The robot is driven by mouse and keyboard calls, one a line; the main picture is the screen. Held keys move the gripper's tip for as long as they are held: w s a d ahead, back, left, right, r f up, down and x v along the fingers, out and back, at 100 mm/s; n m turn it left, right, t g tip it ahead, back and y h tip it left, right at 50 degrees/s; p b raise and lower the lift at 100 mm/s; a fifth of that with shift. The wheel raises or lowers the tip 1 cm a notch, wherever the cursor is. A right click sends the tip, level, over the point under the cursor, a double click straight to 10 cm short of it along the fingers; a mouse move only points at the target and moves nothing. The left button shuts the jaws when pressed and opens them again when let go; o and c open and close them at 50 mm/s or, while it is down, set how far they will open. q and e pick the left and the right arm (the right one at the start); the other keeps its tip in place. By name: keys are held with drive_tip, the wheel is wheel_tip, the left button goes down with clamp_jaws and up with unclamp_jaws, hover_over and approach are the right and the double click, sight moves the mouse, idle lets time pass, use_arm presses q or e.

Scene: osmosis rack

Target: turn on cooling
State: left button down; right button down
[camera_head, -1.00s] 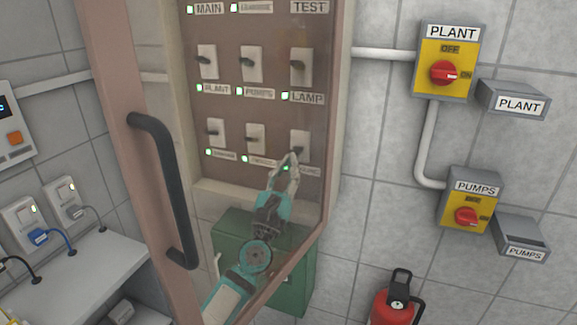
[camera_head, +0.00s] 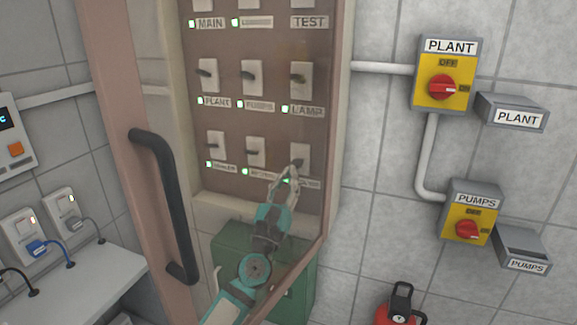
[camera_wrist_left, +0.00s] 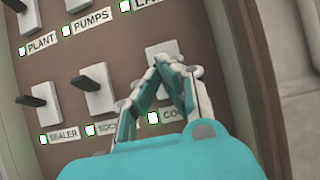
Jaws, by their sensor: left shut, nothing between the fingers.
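The switch panel (camera_head: 230,120) is brown, with rows of pale switches with dark levers. The cooling switch (camera_head: 301,155) is at bottom right, above a partly covered label; the wrist view shows "CO" (camera_wrist_left: 174,115). A small green light (camera_wrist_left: 153,117) beside that label is lit. My left gripper (camera_head: 293,170) is shut and empty, its fingertips at the lower part of this switch. In the wrist view the fingers (camera_wrist_left: 172,64) cover much of the switch plate (camera_wrist_left: 163,50); its lever position and any contact are unclear. My right gripper is not in view.
A brown cabinet frame with a black handle (camera_head: 165,205) stands left of my left arm. Other switches, such as pumps (camera_head: 252,77), sit close to the cooling one. Yellow plant (camera_head: 446,75) and pumps (camera_head: 472,215) isolators are on the right wall.

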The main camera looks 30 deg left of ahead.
use_arm(q)
wheel_tip(320, 180, up, 10)
idle(1.2)
drive_tip(key=shift+f, duration=0.1)
